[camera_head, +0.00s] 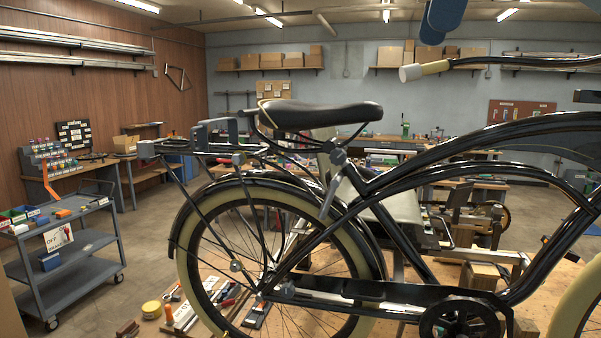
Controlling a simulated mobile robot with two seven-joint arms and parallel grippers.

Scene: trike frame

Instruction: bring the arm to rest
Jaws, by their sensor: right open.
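A dark blue part of my right gripper (436,24) comes in at the top edge, right of centre, and is cut off by it. It is open, and nothing shows held in it. My left gripper is not in view.
A grey rack with blue-grey upright pieces (200,134) sits over the rear wheel. A grey cart (75,256) with coloured bins stands at left. Tools and a yellow round item (151,309) lie low in front. Workbenches line the back; the floor between cart and wheel is mostly clear.

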